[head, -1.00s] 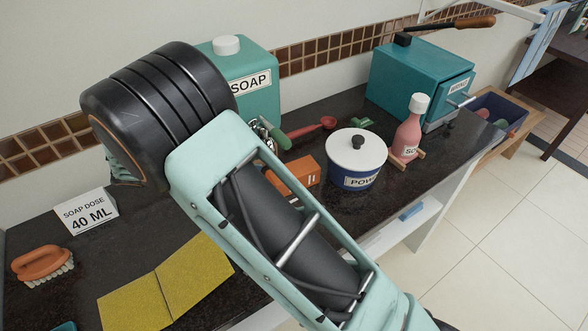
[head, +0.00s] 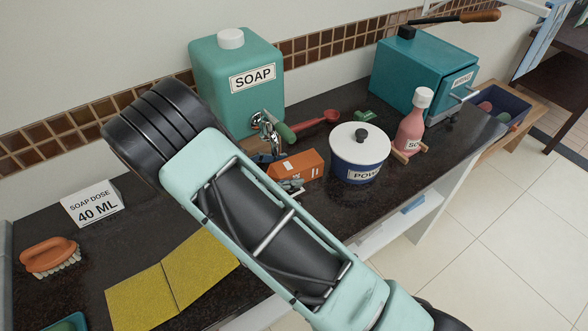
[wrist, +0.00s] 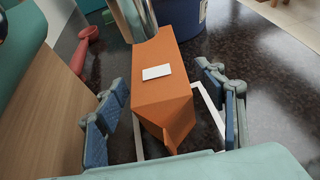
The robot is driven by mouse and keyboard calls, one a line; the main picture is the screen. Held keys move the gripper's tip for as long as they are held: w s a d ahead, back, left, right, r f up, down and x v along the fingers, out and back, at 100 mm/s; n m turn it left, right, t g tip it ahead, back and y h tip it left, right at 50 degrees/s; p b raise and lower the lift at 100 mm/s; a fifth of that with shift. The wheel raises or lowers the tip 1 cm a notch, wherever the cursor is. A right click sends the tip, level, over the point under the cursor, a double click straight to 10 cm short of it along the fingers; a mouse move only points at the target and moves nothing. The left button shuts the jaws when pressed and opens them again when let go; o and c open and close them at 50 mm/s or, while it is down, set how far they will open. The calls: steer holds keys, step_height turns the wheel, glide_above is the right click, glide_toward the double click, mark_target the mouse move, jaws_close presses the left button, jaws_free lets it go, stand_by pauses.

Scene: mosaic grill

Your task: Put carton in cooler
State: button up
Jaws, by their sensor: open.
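The orange carton (head: 302,163) lies on the dark counter between the soap dispenser and the blue pot. In the wrist view the carton (wrist: 163,93) is in the middle, with a small white label on its upper face. My gripper (wrist: 164,88) is open, with one blue-grey finger on each side of the carton and gaps visible between fingers and carton. In the head view my arm hides most of the gripper; a fingertip shows at the carton's near edge. No box is clearly marked as the cooler; a dark blue open bin (head: 527,110) stands at the far right.
The teal soap dispenser (head: 232,85) with its metal tap stands close behind the carton. A blue pot with white lid (head: 359,150), a pink bottle (head: 411,125) and a teal machine (head: 412,70) stand to the right. A yellow cloth (head: 170,280) lies front left.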

steer(key=shift+x, duration=1.35)
steer(key=c, duration=1.7)
steer(key=shift+r, duration=0.1)
jaws_close()
steer(key=shift+r, duration=0.2)
